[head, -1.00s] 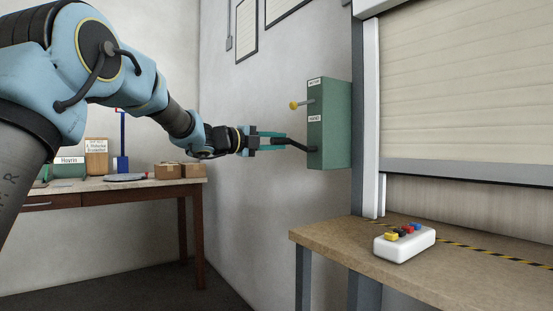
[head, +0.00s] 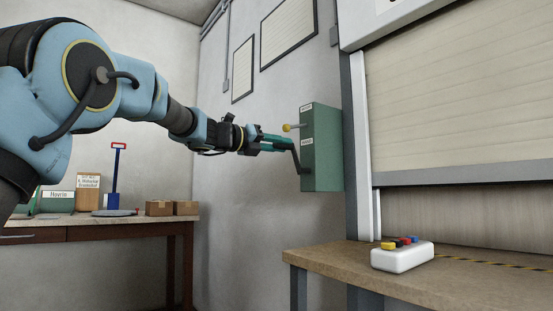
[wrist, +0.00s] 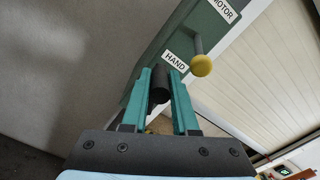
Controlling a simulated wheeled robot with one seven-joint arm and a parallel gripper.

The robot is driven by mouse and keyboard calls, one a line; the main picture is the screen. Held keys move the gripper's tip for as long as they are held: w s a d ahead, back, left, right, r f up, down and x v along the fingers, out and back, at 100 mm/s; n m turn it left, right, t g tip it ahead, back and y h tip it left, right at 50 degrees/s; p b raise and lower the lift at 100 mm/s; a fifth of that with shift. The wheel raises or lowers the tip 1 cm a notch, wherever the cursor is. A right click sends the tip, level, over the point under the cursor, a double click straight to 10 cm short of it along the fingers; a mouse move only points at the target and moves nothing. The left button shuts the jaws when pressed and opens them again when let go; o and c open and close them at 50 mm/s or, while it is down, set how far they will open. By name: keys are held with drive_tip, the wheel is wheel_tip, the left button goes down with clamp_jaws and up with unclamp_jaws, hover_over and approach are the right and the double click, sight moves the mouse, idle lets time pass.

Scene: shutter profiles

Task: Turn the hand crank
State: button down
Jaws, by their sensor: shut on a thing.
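The hand crank (head: 296,158) is a dark bent arm on the left face of a green box (head: 322,150) on the wall. It slants up and left from its hub low on that face. My gripper (head: 286,142) is shut on the crank's handle, above the hub. In the wrist view the black handle (wrist: 159,86) sits between the two teal fingers (wrist: 160,92). A lever with a yellow knob (head: 287,127) sticks out above the crank; its knob (wrist: 201,65) is close to the right finger. Labels read MOTOR and HAND (wrist: 174,62).
A roller shutter (head: 460,90) stands right of the box, its bottom bar above a wooden counter (head: 320,262). A white button box (head: 402,257) lies on the counter. A workbench (head: 120,225) with cartons is at the left. The wall below my arm is clear.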

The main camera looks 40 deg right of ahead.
drive_tip(key=shift+s+m+b, duration=0.75)
drive_tip(key=shift+m, duration=0.25)
drive_tip(key=shift+r, duration=0.1)
drive_tip(key=c, duration=0.7)
unclamp_jaws()
drive_tip(key=a, duration=0.7)
drive_tip(key=a+b, duration=0.1)
drive_tip(key=a, duration=0.3)
drive_tip(key=shift+w, duration=0.3)
drive_tip(key=shift+w, duration=0.1)
